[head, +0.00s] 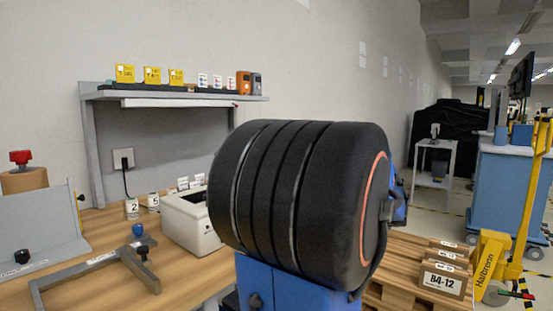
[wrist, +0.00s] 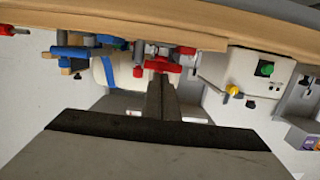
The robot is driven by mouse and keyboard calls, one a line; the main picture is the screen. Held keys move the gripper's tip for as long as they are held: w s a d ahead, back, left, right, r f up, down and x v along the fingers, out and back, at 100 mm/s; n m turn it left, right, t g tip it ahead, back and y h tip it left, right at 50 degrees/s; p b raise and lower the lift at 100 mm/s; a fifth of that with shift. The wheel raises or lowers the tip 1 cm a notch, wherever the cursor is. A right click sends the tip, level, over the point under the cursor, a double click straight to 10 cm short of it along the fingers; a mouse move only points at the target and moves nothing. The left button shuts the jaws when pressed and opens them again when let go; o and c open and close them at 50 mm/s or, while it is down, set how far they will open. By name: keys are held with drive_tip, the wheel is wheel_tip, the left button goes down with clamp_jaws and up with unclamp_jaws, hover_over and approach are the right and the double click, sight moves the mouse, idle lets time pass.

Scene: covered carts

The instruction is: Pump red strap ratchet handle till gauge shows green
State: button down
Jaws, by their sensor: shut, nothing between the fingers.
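My gripper (wrist: 160,78) shows in the wrist view as a dark narrow pair of fingers, shut with nothing between them. A small red part (wrist: 163,65) lies just past the fingertips; I cannot tell whether it is the ratchet handle or whether the fingers touch it. A white rounded body (wrist: 118,72) is behind it. I cannot make out a red strap or a gauge in either view. My gripper does not show in the head view.
Blue tools (wrist: 75,50) lie left of the fingers; a white box with a green button (wrist: 265,68) is to the right. In the head view are a wooden bench (head: 100,225), a wall shelf (head: 180,95), a pallet (head: 400,270) and a blue cart (head: 500,190).

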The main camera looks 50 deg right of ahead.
drive_tip(key=shift+s+f, duration=0.1)
drive_tip(key=shift+f, duration=0.55)
